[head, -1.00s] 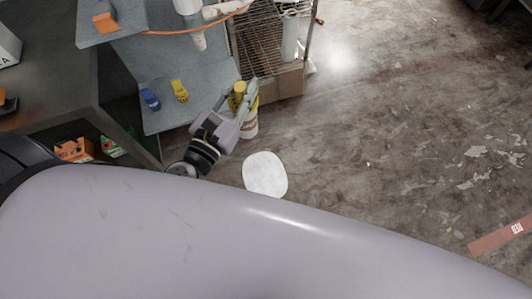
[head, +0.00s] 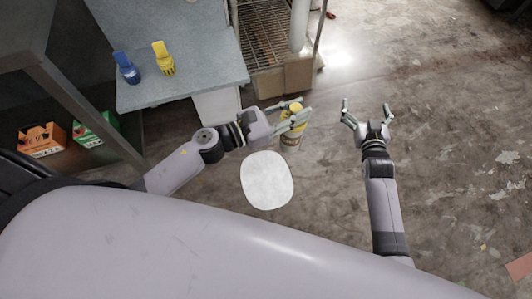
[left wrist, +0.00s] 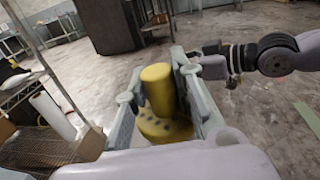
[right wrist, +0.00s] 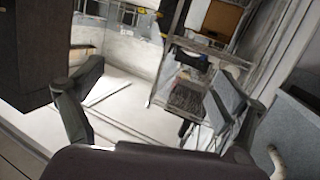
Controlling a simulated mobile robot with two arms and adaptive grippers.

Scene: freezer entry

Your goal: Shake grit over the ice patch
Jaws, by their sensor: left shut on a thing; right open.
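The ice patch (head: 267,181) is a white rounded shape on the floor in the middle of the head view. In the left wrist view the shaker's yellow top (left wrist: 158,92), with dark holes, sits between the fingers. My right gripper (head: 368,112) is open and empty, to the right of the shaker. The right wrist view shows its fingers spread (right wrist: 165,125) with nothing between them.
A wire rack (head: 268,35) stands behind the shaker. Orange (head: 43,140) and green (head: 97,130) boxes sit on a lower shelf.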

